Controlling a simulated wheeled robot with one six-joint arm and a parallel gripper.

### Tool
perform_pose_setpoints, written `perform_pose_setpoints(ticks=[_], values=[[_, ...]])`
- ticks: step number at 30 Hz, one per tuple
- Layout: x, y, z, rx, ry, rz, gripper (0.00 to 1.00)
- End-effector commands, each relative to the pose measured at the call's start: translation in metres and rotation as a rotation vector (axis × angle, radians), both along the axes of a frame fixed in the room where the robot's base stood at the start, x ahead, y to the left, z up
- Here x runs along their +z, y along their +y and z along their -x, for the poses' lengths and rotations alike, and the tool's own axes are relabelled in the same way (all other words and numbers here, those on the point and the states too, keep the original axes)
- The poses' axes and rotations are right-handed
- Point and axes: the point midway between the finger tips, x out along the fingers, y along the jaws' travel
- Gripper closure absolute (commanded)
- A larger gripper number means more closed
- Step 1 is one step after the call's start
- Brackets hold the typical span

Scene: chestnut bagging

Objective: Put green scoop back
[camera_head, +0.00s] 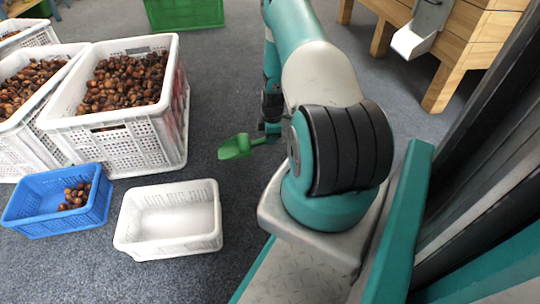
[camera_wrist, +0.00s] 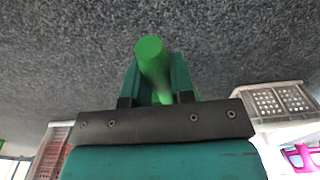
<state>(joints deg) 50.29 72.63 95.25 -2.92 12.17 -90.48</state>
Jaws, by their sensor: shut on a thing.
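The green scoop (camera_head: 238,146) is held in the air above the grey floor, its bowl pointing left in the head view. My gripper (camera_head: 272,128) is shut on its handle, partly hidden by my arm. In the wrist view the green handle (camera_wrist: 150,55) stands between the two fingers of my gripper (camera_wrist: 157,85). The scoop's bowl does not show in the wrist view.
A blue crate (camera_head: 42,228) with a few chestnuts and an empty white crate (camera_head: 130,232) stand on the floor at lower left. Large white crates (camera_head: 150,140) full of chestnuts stand behind. A green crate (camera_head: 185,14) and a wooden bench (camera_head: 455,70) are farther back. Floor between is clear.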

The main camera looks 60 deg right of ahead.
Motion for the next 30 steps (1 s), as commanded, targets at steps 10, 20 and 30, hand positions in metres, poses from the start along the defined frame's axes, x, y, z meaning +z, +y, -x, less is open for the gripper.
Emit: perform_pose_setpoints(ticks=[10, 20, 30], values=[[-0.039, -0.002, 0.001, -0.004, 0.0, 0.0, 1.0], [-0.056, -0.002, 0.001, -0.005, 0.0, 0.001, 1.0], [-0.058, -0.002, 0.002, -0.005, 0.0, 0.001, 0.51]])
